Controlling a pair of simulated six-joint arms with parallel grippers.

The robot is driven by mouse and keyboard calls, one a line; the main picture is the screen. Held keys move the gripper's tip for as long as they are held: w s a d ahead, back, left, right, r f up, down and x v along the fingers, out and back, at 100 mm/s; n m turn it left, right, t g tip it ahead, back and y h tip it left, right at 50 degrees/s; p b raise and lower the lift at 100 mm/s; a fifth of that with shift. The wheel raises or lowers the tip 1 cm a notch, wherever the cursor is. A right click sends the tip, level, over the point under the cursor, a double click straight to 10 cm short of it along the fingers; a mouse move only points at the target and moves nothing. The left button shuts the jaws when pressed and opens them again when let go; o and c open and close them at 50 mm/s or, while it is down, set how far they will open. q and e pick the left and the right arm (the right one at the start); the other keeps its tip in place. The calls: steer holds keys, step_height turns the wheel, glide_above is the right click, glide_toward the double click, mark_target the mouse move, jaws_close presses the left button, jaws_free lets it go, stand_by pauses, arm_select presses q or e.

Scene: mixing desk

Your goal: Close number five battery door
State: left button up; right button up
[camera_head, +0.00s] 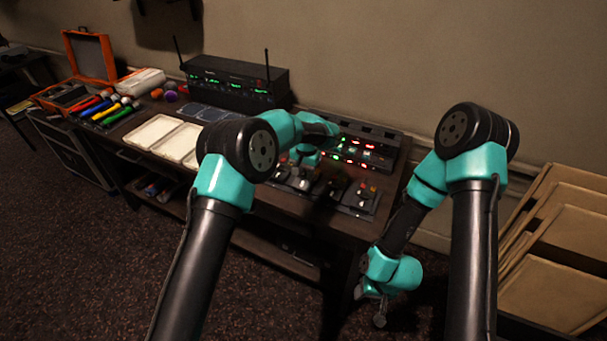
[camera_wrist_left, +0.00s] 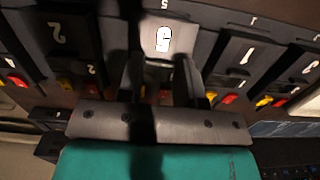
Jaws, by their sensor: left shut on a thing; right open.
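In the left wrist view, a pale battery door marked 5 (camera_wrist_left: 163,36) sits at top centre, upside down in the picture. My left gripper (camera_wrist_left: 160,80) reaches it with a finger on either side and is shut on it. Whether the door is fully flush with its unit cannot be told. In the head view, my left wrist hides this door and the left fingertips over the desk. My right gripper (camera_head: 378,308) hangs open and empty, low beside the desk's right end.
Dark units with numbers, one marked 2 (camera_wrist_left: 60,40), flank the door, with red and yellow parts below. A console with lit buttons (camera_head: 382,158) stands behind. A black receiver with antennas (camera_head: 235,80), white trays (camera_head: 152,131) and an orange case (camera_head: 88,55) lie left. Wooden panels (camera_head: 550,250) stand right.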

arm_select(q)
steer(key=shift+w+d+f+g+y, duration=0.2)
steer(key=shift+w+f+g+y, duration=0.15)
steer(key=shift+g, duration=0.25)
